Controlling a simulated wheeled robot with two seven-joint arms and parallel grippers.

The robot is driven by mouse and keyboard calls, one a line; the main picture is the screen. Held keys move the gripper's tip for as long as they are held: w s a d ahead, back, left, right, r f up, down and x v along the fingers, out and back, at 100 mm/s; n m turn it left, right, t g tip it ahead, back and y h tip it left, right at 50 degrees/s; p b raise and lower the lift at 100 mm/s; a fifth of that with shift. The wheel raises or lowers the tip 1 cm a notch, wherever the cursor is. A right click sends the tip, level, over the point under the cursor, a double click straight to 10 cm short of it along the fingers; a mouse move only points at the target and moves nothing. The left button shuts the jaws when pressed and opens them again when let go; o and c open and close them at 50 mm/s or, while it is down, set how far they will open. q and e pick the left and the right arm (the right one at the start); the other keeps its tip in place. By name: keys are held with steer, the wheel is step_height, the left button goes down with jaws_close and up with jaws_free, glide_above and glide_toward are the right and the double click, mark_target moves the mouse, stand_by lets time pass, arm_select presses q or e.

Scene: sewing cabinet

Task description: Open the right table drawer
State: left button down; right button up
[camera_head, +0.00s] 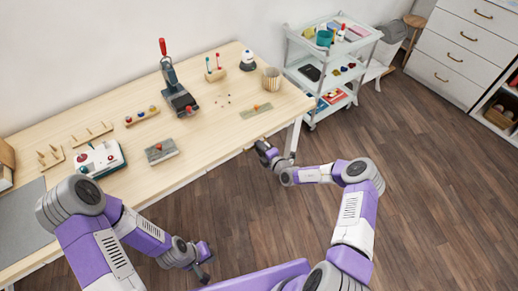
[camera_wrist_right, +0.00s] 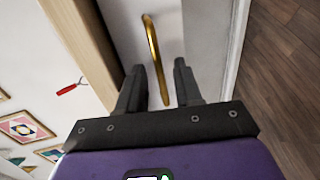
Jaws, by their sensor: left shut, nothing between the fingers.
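The right table drawer shows in the right wrist view as a white front (camera_wrist_right: 200,40) with a long gold bar handle (camera_wrist_right: 152,42). My right gripper (camera_wrist_right: 158,70) is open there, its two dark fingers on either side of the handle. Whether a finger touches it I cannot tell. In the head view my right gripper (camera_head: 263,151) is at the front edge of the wooden table (camera_head: 215,135), near its right end. The tabletop hides the drawer front there, and no drawer sticks out. My left gripper (camera_head: 204,271) is shut and empty, low in front of the table.
The tabletop holds a dark press (camera_head: 177,95), a woven cup (camera_head: 271,79), a white-and-green machine (camera_head: 98,159) and a grey block (camera_head: 161,151). A light trolley (camera_head: 330,65) stands beyond the table's right end. The wooden floor (camera_head: 430,190) to the right is clear.

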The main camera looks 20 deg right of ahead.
steer(key=shift+w+a, duration=0.15)
steer(key=shift+w, duration=0.15)
jaws_close()
stand_by(1.3)
